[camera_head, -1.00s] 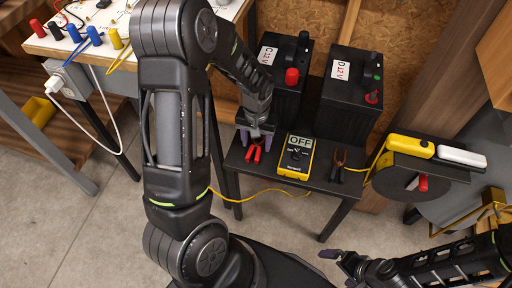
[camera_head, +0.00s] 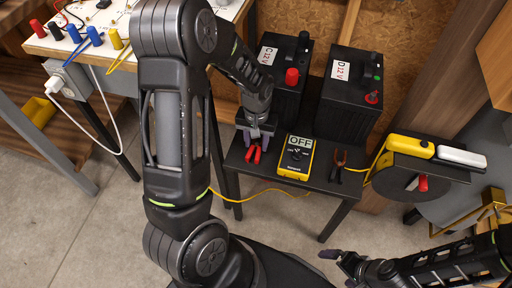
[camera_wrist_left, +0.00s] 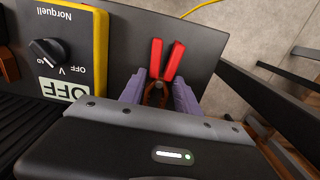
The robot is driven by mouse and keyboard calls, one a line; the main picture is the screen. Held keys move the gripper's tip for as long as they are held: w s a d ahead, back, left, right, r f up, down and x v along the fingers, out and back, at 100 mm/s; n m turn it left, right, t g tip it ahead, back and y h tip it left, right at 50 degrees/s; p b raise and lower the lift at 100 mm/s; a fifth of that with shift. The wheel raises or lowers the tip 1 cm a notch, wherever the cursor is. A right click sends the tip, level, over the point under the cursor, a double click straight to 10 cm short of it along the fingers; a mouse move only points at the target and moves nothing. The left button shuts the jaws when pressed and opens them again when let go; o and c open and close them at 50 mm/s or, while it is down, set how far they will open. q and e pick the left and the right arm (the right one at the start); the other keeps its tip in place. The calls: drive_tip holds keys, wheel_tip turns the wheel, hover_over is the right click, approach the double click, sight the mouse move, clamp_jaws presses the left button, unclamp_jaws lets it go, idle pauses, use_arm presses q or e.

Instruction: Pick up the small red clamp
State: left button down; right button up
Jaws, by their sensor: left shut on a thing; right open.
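The small red clamp (camera_head: 254,155) is at the left end of the small black table, with its two red handles showing. My left gripper (camera_head: 256,142) is over it, pointing down, and is shut on the clamp. In the left wrist view the red handles (camera_wrist_left: 167,62) stick out beyond the purple fingertips (camera_wrist_left: 157,94), which sit on either side of its copper-coloured jaws. Whether the clamp touches the table I cannot tell. My right gripper (camera_head: 338,258) is open and empty at the lower right, low and away from the table.
A yellow multimeter (camera_head: 296,157) reading OFF lies right of the clamp. Another clamp, dark with orange (camera_head: 340,163), lies further right. Two black 12 V batteries (camera_head: 284,85) (camera_head: 350,95) stand behind. A yellow cable (camera_head: 262,193) hangs below the black table (camera_head: 318,182).

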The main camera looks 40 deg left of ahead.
sight(257, 145)
use_arm(q)
wheel_tip(257, 145, up, 10)
drive_tip(key=p, duration=0.2)
use_arm(e)
drive_tip(key=shift+r, duration=0.95)
